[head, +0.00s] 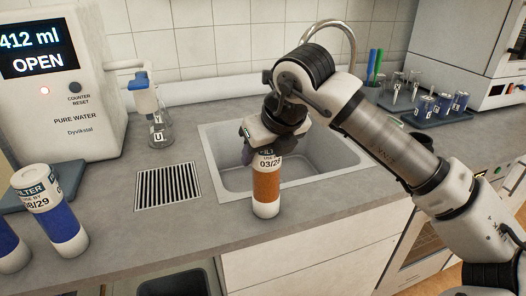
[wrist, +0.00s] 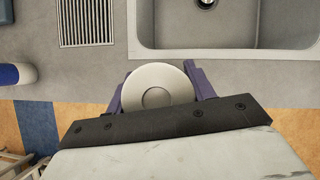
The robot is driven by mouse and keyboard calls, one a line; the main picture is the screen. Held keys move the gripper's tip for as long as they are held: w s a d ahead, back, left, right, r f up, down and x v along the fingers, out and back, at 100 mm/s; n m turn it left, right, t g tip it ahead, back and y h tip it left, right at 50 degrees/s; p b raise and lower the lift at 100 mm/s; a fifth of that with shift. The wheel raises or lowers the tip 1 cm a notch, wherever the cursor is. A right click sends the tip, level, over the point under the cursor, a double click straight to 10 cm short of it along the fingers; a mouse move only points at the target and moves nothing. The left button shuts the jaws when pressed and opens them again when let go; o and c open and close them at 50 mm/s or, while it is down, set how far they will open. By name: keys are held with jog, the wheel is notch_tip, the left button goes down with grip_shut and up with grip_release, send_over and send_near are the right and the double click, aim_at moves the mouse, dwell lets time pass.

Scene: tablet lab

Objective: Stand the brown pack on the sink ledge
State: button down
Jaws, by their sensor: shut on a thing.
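The brown pack (head: 267,185) is a white cylinder with a brown band and a label reading 03/28. It is upright at the front edge of the sink (head: 222,180), on or just above the counter ledge (head: 228,208); I cannot tell if its base touches. My gripper (head: 264,150) is shut on its upper part from above. In the wrist view, the pack's round white top (wrist: 157,88) sits between the purple fingers of my gripper (wrist: 160,92), with the sink basin (wrist: 225,25) just beyond.
Blue-banded filter packs (head: 55,215) stand at the left. A drain grille (head: 167,186) lies left of the sink. The water dispenser (head: 60,90) and a glass bottle (head: 158,128) stand behind. A tray (head: 425,115) with vials is at the back right. The counter front edge is close.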

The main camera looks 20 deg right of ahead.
jog(key=shift+f, duration=0.15)
jog(key=c, duration=0.6)
grip_release()
jog(key=shift+o, duration=0.2)
jog(key=v, duration=1.2)
jog(key=shift+b, duration=0.4)
